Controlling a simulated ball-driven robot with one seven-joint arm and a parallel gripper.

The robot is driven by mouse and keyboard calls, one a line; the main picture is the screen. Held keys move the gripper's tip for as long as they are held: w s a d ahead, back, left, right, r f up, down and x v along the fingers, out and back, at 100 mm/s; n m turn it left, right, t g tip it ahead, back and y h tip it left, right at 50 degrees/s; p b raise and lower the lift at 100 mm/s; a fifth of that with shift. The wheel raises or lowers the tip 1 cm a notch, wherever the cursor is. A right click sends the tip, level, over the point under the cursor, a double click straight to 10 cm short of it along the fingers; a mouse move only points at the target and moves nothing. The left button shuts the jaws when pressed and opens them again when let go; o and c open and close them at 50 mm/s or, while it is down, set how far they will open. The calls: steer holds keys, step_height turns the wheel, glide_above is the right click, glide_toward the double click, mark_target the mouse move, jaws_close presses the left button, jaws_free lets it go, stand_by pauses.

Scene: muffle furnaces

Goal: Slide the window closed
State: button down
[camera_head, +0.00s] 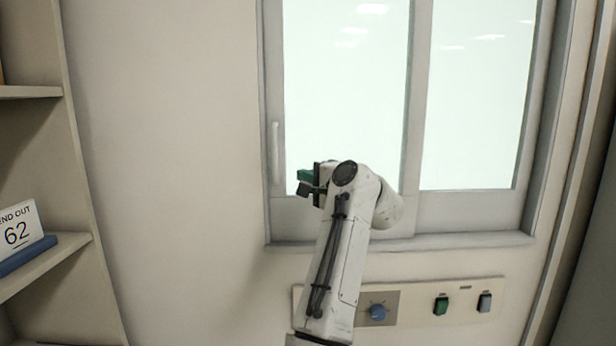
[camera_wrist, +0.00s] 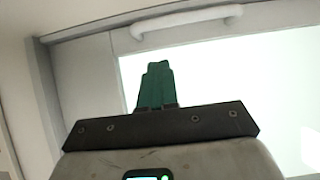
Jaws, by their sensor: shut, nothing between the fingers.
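The sliding window has a left sash (camera_head: 418,80) and a right pane (camera_head: 480,100), both pale and bright. A white bar handle (camera_head: 275,152) stands upright on the left sash's left stile, close to the left side of the frame. I cannot tell whether a gap is left there. My gripper (camera_head: 304,182) is in front of the lower left of the left pane, just right of and below the handle. Its green fingers are shut and empty. In the wrist view the fingers (camera_wrist: 154,84) point toward the handle (camera_wrist: 188,20), apart from it in the picture.
Below the window is a wall panel with a blue knob (camera_head: 377,312), a green switch (camera_head: 441,305) and a grey switch (camera_head: 484,302). The wall between shelves and window is bare.

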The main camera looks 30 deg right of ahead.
steer(key=s+b, duration=0.2)
steer(key=s, duration=0.6)
steer(key=shift+s+f, duration=0.2)
steer(key=shift+s, duration=0.2)
steer(key=s+a+f+n+g, duration=0.1)
steer(key=s+f+n+g, duration=0.25)
steer(key=f, duration=0.65)
steer(key=s+a+f+n+g, duration=0.1)
steer(key=s+f+n+g, duration=0.2)
steer(key=f, duration=0.8)
steer(key=s+a+f+n+g, duration=0.25)
steer(key=s+f, duration=0.25)
steer(key=f, duration=0.5)
steer(key=s+a+f+n+g, duration=0.3)
steer(key=s+f, duration=0.7)
steer(key=s, duration=0.5)
steer(key=s+a+f+n+g, duration=0.3)
steer(key=s+f+n+g, duration=0.2)
steer(key=s+f, duration=0.5)
steer(key=s, duration=0.5)
steer(key=shift+s+a+f+h, duration=0.15)
steer(key=shift+a+f+h, duration=0.1)
steer(key=shift+h, duration=0.15)
steer(key=c, duration=1.8)
jaws_free()
steer(key=shift+c, duration=0.2)
